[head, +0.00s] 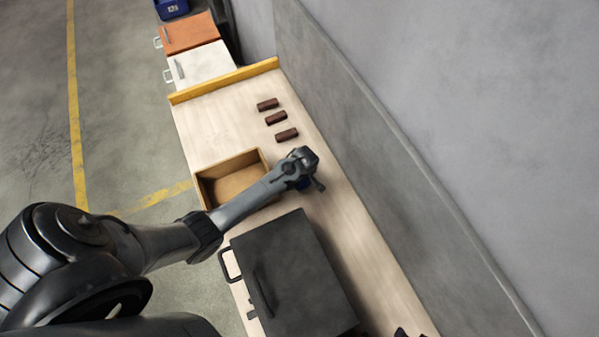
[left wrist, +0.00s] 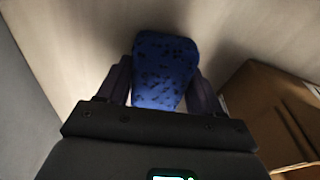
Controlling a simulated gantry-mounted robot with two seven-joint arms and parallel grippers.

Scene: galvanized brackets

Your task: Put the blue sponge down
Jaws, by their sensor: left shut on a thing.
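The blue sponge (left wrist: 163,70) with dark spots sits between the two fingers of my left gripper (left wrist: 162,88) in the left wrist view. The gripper is shut on it. In the head view my left gripper (head: 309,184) is over the pale wooden bench top (head: 345,235), between the open wooden box and the wall. I cannot tell whether the sponge touches the bench. My right gripper is not in view.
An open wooden box (head: 203,190) stands left of the gripper and a dark grey case (head: 290,265) in front. Several dark brown blocks, one of them here (head: 276,118), lie farther back. A grey wall panel (head: 345,110) bounds the right side. A yellow ledge (head: 225,80) closes the far end.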

